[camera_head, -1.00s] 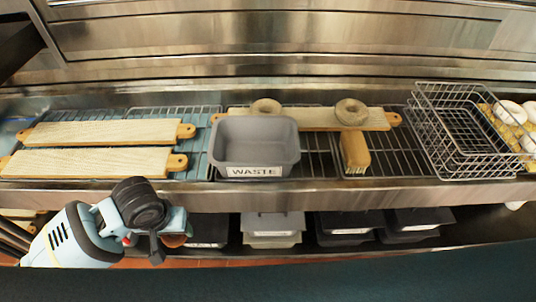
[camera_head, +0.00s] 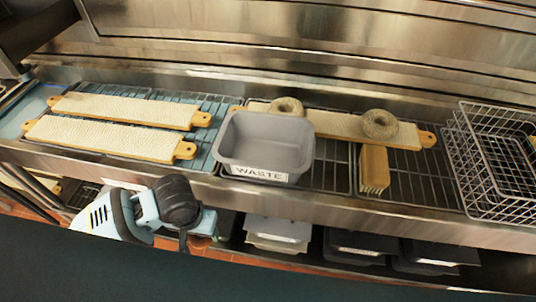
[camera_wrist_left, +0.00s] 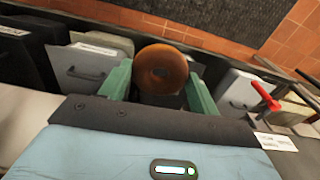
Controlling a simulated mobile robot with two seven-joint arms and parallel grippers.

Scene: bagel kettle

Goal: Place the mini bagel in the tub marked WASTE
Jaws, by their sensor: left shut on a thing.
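My left gripper (camera_head: 186,238) is low in front of the counter, below its front edge. In the left wrist view its two green fingers (camera_wrist_left: 160,88) are shut on a brown mini bagel (camera_wrist_left: 162,66), held upright with its hole facing the camera. In the head view the bagel (camera_head: 199,242) is mostly hidden behind the gripper. The grey tub marked WASTE (camera_head: 265,163) stands on the counter rack, above and to the right of the gripper. The part of its inside that shows looks empty. My right gripper is not in view.
Two cloth-covered boards (camera_head: 125,112) lie left of the tub. A wire basket (camera_head: 495,165) stands at right. Lidded tubs (camera_head: 277,234) sit on the shelf below.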

